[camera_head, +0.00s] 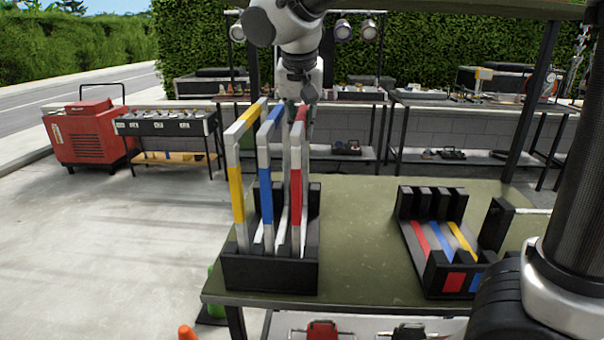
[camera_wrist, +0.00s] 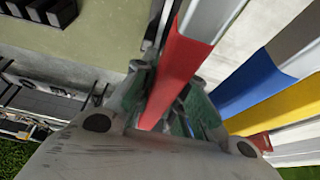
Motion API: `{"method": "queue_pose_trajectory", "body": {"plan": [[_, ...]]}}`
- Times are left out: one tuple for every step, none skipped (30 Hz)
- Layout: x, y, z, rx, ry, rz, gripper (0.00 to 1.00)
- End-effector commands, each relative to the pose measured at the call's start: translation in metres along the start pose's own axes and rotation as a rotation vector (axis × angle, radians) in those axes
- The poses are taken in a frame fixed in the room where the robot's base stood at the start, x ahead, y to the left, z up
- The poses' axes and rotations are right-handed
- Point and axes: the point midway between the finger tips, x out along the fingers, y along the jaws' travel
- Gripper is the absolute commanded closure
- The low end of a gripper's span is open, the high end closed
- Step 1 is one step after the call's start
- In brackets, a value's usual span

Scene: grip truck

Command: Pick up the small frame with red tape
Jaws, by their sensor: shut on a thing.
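The small frame with red tape (camera_head: 296,195) stands upright, the rightmost of three in a black rack (camera_head: 270,272) on the green table. It is white with red bands on its near post and top bar. My gripper (camera_head: 304,112) is at its top bar, coming from above. In the wrist view the red-taped bar (camera_wrist: 178,72) lies between the fingers (camera_wrist: 165,105), which are shut on it. The frame's lower end still appears to be within the rack; the rack's front wall hides its foot.
A blue-taped frame (camera_head: 266,195) and a yellow-taped frame (camera_head: 237,195) stand close on the left. A second black holder (camera_head: 438,278) with red, blue and yellow stripes sits at the right, without frames. Green tabletop (camera_head: 355,250) between them is clear. A dark table post (camera_head: 530,90) rises behind.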

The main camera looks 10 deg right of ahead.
Motion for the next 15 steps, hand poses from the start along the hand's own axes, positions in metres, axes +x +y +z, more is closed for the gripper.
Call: {"method": "queue_pose_trajectory", "body": {"plan": [[-0.001, 0.0, 0.0, 0.0, 0.001, -0.001, 1.0], [-0.001, 0.0, -0.001, 0.0, 0.001, -0.001, 1.0], [-0.001, 0.0, -0.001, 0.0, 0.001, -0.001, 1.0], [-0.002, 0.0, -0.001, 0.0, 0.002, -0.001, 1.0], [-0.003, 0.0, -0.002, 0.0, 0.002, -0.002, 1.0], [-0.005, -0.001, -0.002, 0.001, 0.002, -0.002, 1.0], [-0.007, -0.001, -0.003, 0.001, 0.002, -0.002, 1.0], [-0.009, 0.0, -0.004, 0.001, 0.003, -0.002, 1.0], [-0.013, 0.0, -0.006, 0.001, 0.003, -0.002, 1.0], [-0.016, -0.001, -0.007, 0.002, 0.004, -0.003, 1.0], [-0.02, -0.001, -0.009, 0.002, 0.004, -0.003, 1.0], [-0.025, -0.001, -0.011, 0.001, 0.004, -0.003, 1.0], [-0.03, -0.001, -0.013, 0.001, 0.004, -0.004, 1.0], [-0.035, -0.001, -0.015, 0.002, 0.003, -0.004, 1.0], [-0.042, -0.001, -0.018, 0.002, 0.004, -0.005, 1.0]]}}
